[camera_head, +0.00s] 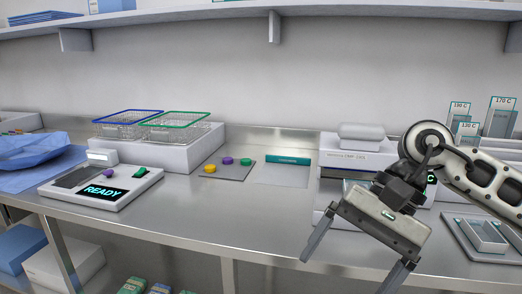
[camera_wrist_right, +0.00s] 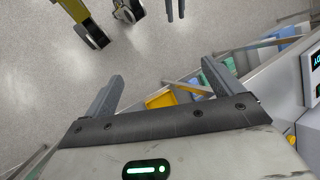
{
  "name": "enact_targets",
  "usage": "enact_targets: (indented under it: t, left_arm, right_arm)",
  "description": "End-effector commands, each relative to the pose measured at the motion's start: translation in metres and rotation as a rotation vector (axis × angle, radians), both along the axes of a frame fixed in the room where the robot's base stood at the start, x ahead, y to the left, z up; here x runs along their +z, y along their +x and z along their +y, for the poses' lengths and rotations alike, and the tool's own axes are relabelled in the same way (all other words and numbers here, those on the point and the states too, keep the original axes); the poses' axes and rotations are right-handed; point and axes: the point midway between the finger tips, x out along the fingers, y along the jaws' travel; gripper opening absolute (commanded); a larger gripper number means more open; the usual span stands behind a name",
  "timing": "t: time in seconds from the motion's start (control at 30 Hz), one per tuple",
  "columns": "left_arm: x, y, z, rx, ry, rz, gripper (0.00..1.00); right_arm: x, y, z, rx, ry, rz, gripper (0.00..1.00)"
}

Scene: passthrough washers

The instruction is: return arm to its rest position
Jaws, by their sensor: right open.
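My right arm (camera_head: 483,182) comes in from the right in the head view. It reaches over the front of the steel bench. My right gripper (camera_head: 345,275) hangs tilted downward at the bench's front edge, its two fingers wide apart. In the right wrist view the gripper (camera_wrist_right: 162,72) is open, with nothing between the fingers, and faces the floor and a lower shelf. My left gripper does not show in the head view.
The steel bench (camera_head: 235,212) carries wire baskets (camera_head: 175,125), a READY panel (camera_head: 100,190), a grey mat (camera_head: 228,171) with coloured pucks, and a white machine (camera_head: 345,150) behind the arm. A tray (camera_head: 485,235) sits at right.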

Motion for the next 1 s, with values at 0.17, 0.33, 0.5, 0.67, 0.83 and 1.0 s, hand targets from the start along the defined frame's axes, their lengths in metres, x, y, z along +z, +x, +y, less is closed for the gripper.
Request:
enact_targets:
  t: [0.17,0.33,0.5,0.67,0.83,1.0]
  left_arm:
    - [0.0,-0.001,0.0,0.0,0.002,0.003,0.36]
    - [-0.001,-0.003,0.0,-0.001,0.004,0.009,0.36]
    - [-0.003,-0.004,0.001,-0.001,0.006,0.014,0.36]
    - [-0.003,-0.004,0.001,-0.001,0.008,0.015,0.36]
    - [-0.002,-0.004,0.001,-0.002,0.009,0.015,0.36]
    - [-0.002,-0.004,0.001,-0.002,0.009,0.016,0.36]
  right_arm:
    - [-0.007,-0.038,0.08,-0.173,0.342,0.4,0.92]
    - [0.023,-0.05,0.13,-0.455,0.685,1.049,0.92]
    - [0.03,-0.015,0.124,-0.751,0.92,1.831,0.92]
    - [-0.028,0.025,0.082,-0.99,1.056,2.647,0.92]
    - [-0.143,0.018,0.029,0.695,-0.722,-2.204,0.92]
    - [-0.236,-0.034,-0.004,0.42,-0.506,-1.701,0.92]
